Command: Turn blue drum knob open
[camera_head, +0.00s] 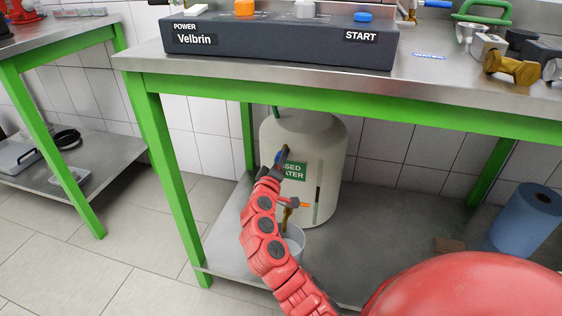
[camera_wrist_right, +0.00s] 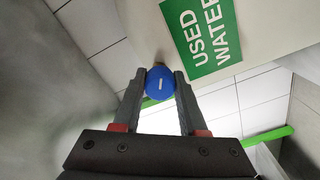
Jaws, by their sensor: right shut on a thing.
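The beige drum (camera_head: 327,150) with a green "USED WATER" label (camera_head: 294,171) stands on the lower shelf under the bench. The label also shows in the right wrist view (camera_wrist_right: 203,35). The blue drum knob (camera_wrist_right: 159,84) sits between the fingers of my right gripper (camera_wrist_right: 160,76), which is shut on it. In the head view my right gripper (camera_head: 282,157) is at the drum's left side and mostly hides the knob (camera_head: 277,157). My left gripper is not in view.
A tap with an orange part (camera_head: 304,205) is low on the drum, above a pale bucket (camera_head: 296,236) partly behind my arm. The bench's green front rail (camera_head: 330,103) is above my gripper. A blue roll (camera_head: 526,220) stands at right on the shelf.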

